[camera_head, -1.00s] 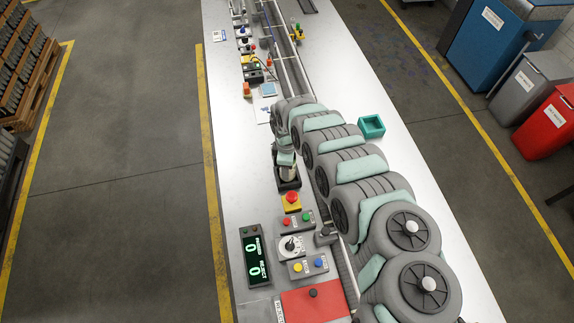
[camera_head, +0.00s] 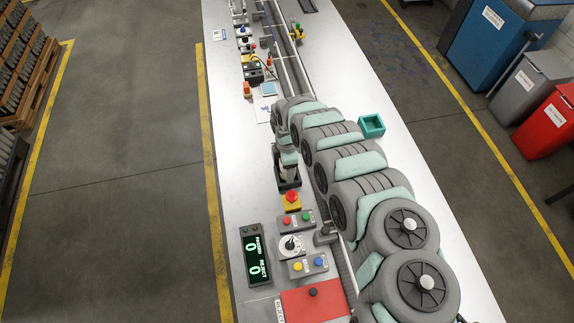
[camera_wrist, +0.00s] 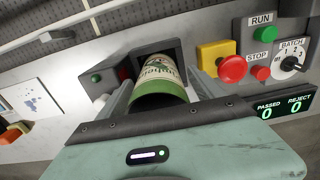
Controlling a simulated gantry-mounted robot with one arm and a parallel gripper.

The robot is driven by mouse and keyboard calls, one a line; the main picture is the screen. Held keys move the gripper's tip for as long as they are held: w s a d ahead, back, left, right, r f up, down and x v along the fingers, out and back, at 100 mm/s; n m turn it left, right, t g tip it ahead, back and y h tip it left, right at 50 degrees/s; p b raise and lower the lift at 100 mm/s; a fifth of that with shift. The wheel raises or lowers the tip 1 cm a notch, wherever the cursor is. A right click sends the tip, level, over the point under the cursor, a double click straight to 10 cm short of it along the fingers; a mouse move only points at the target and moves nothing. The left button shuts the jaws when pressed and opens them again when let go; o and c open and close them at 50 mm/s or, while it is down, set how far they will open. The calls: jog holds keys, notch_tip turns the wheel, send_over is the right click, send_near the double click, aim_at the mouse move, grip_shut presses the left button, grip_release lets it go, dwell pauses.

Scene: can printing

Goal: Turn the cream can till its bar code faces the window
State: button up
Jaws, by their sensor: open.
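The cream can (camera_wrist: 160,76) shows in the wrist view with green lettering and a green band at its near end. It sits at the mouth of a dark square frame (camera_wrist: 177,47). My gripper (camera_wrist: 162,90) is open, with one finger on each side of the can. Whether either finger touches it I cannot tell. No bar code shows on the visible side. In the head view my gripper (camera_head: 287,160) is down at the dark station (camera_head: 289,183), and I cannot make out the can there.
A red emergency button (camera_wrist: 232,68) on a yellow box stands close to the right finger. Run, stop and batch controls and a passed/reject display (camera_head: 254,256) reading 0 and 0 lie beyond. A teal bin (camera_head: 372,125) stands right of my arm on clear white table.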

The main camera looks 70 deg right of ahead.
jog(key=shift+r, duration=0.1)
jog(key=shift+r+b, duration=0.3)
jog(key=shift+r, duration=5)
